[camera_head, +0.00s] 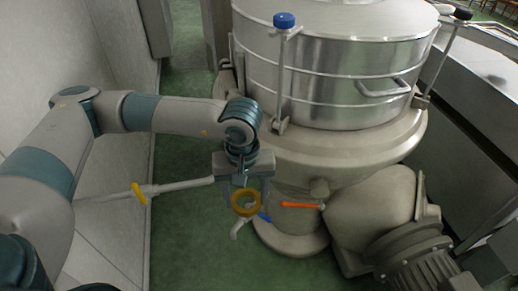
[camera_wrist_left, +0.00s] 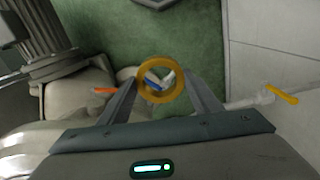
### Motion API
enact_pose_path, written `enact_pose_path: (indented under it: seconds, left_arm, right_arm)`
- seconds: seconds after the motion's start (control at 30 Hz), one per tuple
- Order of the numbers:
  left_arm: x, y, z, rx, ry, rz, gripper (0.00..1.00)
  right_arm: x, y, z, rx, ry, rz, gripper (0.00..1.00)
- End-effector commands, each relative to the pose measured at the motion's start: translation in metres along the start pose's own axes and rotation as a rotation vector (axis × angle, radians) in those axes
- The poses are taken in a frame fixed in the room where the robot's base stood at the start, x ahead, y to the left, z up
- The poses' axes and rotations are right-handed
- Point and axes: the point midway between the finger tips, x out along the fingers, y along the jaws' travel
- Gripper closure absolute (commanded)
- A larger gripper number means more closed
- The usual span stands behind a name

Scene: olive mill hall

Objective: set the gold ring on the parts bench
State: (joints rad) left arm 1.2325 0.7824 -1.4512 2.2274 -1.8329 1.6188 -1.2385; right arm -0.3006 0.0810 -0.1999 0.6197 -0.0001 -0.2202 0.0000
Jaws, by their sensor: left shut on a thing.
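The gold ring (camera_head: 245,212) hangs at the fingertips of my left gripper (camera_head: 242,190), in front of the steel machine in the head view. In the left wrist view the ring (camera_wrist_left: 161,94) sits between the two fingers of my left gripper (camera_wrist_left: 163,90), which is shut on it. My right gripper is not in view. I cannot make out the parts bench in either view.
A large steel vessel (camera_head: 335,75) stands behind the gripper. A motor housing (camera_head: 375,215) and an orange-handled valve (camera_head: 300,205) are at right. A pipe with a yellow handle (camera_head: 140,193) runs from the wall at left. Green floor (camera_head: 190,250) is open below.

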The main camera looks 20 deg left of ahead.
Motion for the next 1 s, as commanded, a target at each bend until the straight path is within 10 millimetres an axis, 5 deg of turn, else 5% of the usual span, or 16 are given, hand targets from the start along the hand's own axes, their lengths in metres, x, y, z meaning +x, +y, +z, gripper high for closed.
enact_pose_path:
  seconds: [0.2,0.57,1.0]
  left_arm:
    - [0.048,-0.016,0.016,0.227,-0.003,-0.002,0.68]
    - [0.102,-0.034,0.033,0.488,-0.002,-0.002,0.68]
    - [0.098,-0.024,0.035,0.499,0.005,0.009,0.68]
  right_arm:
    - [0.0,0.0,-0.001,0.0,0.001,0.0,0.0]
    - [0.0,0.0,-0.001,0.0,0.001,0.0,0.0]
    - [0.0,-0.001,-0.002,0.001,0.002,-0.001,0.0]
